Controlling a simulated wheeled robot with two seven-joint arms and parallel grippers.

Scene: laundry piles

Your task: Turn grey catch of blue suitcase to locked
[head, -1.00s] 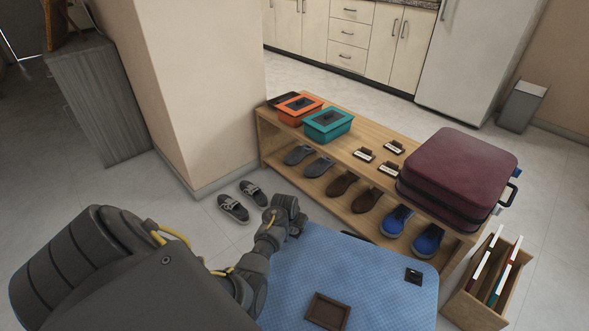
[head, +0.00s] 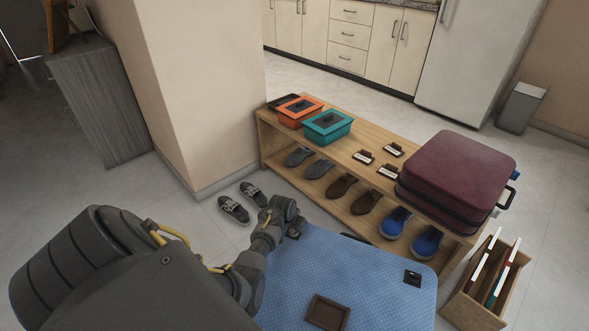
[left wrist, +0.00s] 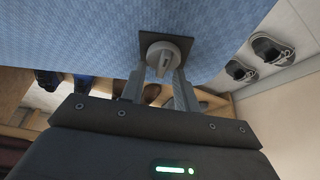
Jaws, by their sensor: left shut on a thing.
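The blue suitcase (head: 375,270) lies in front of the low shelf, with its patterned blue top facing up. In the left wrist view the grey catch (left wrist: 161,50) is a round knob with a ridge, on a dark square plate (left wrist: 190,43) on the blue suitcase (left wrist: 85,35). My left gripper (left wrist: 160,78) is shut on the grey catch, its fingers at either side of the knob. In the head view my left gripper (head: 294,226) is at the suitcase's far left corner, and the catch there is hidden. My right gripper is not in view.
A second dark catch plate (head: 413,278) and a brown frame (head: 327,312) are on the suitcase top. A wooden shelf (head: 335,147) behind holds several shoes, orange and teal boxes and a maroon suitcase (head: 458,170). Grey shoes (head: 233,209) lie on the floor by the pillar.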

